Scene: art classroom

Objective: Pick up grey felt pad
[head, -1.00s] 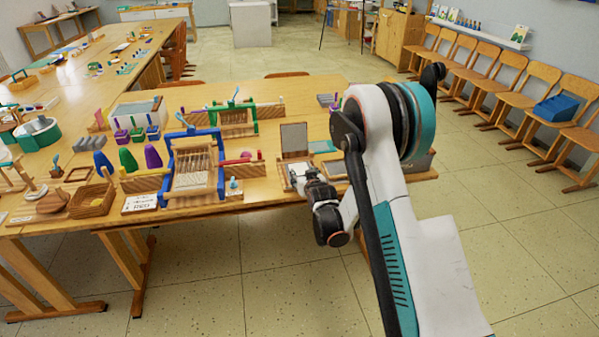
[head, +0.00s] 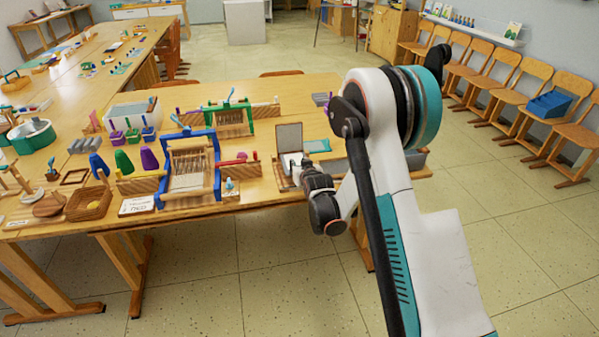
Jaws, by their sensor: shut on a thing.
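My gripper (head: 295,172) is at the front edge of the near table, over a small wooden box with a raised grey panel (head: 289,137). Its fingers are small in the head view and partly hidden by my wrist. It is shut on a small pale grey piece (head: 290,160), which I take to be the grey felt pad. The piece shows just in front of the raised panel. Whether it is clear of the box cannot be told.
A blue-framed loom (head: 190,170) stands left of the box, with a red-handled tool (head: 236,161) between them. Chairs (head: 510,75) line the right wall; the front floor is clear.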

